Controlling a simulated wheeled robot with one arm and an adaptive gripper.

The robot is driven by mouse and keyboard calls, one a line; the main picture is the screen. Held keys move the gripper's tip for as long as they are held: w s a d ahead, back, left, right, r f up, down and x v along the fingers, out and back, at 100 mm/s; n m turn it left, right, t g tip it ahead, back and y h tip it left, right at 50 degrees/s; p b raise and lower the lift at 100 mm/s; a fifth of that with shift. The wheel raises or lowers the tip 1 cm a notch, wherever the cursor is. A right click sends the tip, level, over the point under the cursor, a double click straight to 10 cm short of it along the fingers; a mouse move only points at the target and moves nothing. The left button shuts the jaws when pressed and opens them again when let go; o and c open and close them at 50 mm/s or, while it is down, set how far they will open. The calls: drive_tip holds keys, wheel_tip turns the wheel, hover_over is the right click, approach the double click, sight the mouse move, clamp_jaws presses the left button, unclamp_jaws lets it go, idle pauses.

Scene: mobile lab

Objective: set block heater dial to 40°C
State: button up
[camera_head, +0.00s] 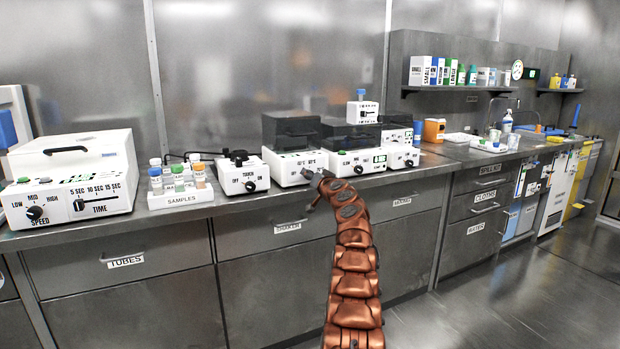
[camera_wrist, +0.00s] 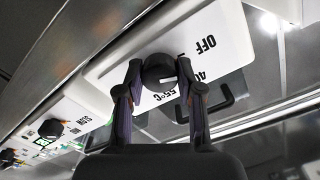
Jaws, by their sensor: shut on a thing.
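The block heater is the white unit (camera_head: 284,169) with a dark lidded top, on the bench in the middle of the head view. Its white front panel (camera_wrist: 222,28) fills the middle of the wrist view. The panel shows upside down, with OFF, a partly hidden mark that looks like 40, and 55°C. The round black dial (camera_wrist: 159,66) sits between my fingers. My gripper (camera_wrist: 158,78) is shut on the dial, one finger on each side. In the head view my gripper (camera_head: 312,180) is at the heater's front. The dial's pointer direction is hard to tell.
A white device with a black switch (camera_head: 242,175) stands left of the heater. Another white unit with a green button (camera_head: 355,163) stands close on the right. A samples rack (camera_head: 180,199) is farther left. A drawer handle (camera_head: 290,222) projects below the bench edge.

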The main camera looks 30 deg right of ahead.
drive_tip(key=m, duration=0.7)
drive_tip(key=shift+f+m+p, duration=0.1)
drive_tip(key=shift+m+p, duration=0.25)
drive_tip(key=shift+m, duration=0.35)
drive_tip(key=o, duration=1.2)
drive_tip(key=shift+c, duration=0.2)
